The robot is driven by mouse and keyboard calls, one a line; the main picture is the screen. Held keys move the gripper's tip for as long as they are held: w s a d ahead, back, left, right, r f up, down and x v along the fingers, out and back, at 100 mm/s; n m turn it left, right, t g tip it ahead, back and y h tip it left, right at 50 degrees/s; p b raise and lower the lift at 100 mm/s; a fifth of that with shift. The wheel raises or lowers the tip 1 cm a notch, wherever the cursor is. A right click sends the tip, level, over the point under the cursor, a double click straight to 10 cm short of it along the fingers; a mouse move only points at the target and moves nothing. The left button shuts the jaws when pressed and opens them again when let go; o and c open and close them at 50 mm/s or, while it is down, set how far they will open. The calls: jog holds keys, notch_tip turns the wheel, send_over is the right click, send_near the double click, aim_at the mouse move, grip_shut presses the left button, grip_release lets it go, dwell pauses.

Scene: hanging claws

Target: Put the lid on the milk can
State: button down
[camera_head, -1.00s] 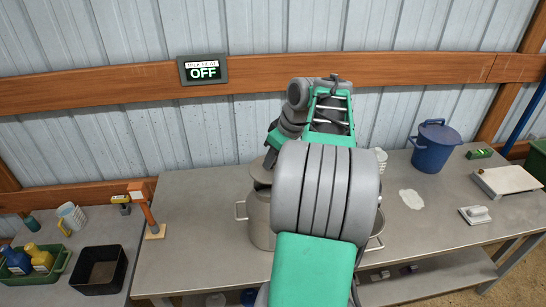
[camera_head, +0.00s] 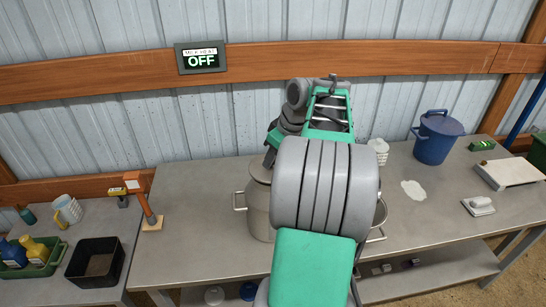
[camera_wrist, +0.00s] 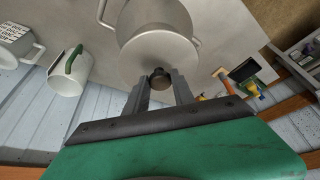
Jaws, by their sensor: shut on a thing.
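The grey metal milk can (camera_head: 257,212) stands upright on the workbench, partly hidden behind my arm. It also shows in the wrist view (camera_wrist: 150,14), with a side handle. The round grey lid (camera_wrist: 150,52) is in front of the can mouth in the wrist view. My gripper (camera_wrist: 160,84) is shut on the lid's dark knob. In the head view the lid (camera_head: 262,170) shows at the can's top, with little or no gap. I cannot tell whether it is fully seated. My fingertips are hidden by my arm there.
A blue lidded pot (camera_head: 436,140) and a white scale-like block (camera_head: 508,173) stand at the right. An orange-headed post (camera_head: 145,205) stands at the left, near a black tray (camera_head: 96,262). A white jug with green handle (camera_wrist: 66,78) is beside the can.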

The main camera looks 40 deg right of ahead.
jog(key=shift+f+b, duration=0.75)
jog(key=shift+f, duration=0.1)
jog(key=c, duration=1)
grip_release()
jog(key=p+v, duration=0.1)
jog(key=v, duration=0.7)
jog(key=shift+w, duration=0.1)
jog(key=w+a+f+m, duration=0.1)
jog(key=a+f, duration=0.1)
jog(key=a, duration=1.1)
jog(key=a+f, duration=0.2)
jog(key=a, duration=1.1)
jog(key=s+a+f+m+g, duration=0.1)
jog(key=s+a+f, duration=0.4)
jog(key=s+a, duration=0.1)
jog(key=shift+s+f+h, duration=0.35)
jog(key=shift+s+h, duration=0.05)
jog(key=shift+s, duration=0.45)
